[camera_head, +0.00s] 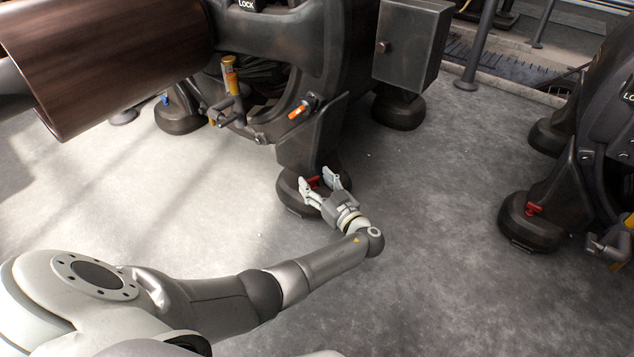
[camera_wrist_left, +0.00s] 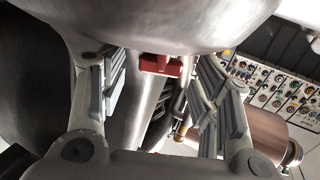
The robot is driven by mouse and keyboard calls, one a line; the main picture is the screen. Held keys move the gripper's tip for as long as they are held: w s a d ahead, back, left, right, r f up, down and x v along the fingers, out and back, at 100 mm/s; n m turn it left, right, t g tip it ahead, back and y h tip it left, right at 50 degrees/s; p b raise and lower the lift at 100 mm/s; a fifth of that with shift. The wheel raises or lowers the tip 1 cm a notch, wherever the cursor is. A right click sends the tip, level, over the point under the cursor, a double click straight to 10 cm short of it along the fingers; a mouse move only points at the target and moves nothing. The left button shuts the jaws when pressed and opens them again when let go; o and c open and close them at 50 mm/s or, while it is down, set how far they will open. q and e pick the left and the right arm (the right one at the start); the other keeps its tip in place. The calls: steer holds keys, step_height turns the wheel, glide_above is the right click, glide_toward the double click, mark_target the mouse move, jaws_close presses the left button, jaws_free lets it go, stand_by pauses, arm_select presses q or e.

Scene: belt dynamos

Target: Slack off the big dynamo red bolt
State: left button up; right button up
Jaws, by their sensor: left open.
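The big dynamo (camera_head: 280,50) stands at the top middle of the head view on dark round feet. Its red bolt (camera_head: 313,182) sits low on the front foot (camera_head: 296,205). My left gripper (camera_head: 317,178) is at this foot, with its open fingers on either side of the bolt. My right gripper is out of view.
A second machine (camera_head: 590,150) stands at the right, with its own red bolt (camera_head: 534,209) on a foot. A brown roller (camera_head: 110,60) juts out at the top left. An orange-handled lever (camera_head: 298,112) sits above the front foot. The floor between the machines is clear.

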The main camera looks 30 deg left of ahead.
arm_select(q)
step_height(320, 180, up, 10)
stand_by(0.6)
steer(key=shift+f, duration=0.1)
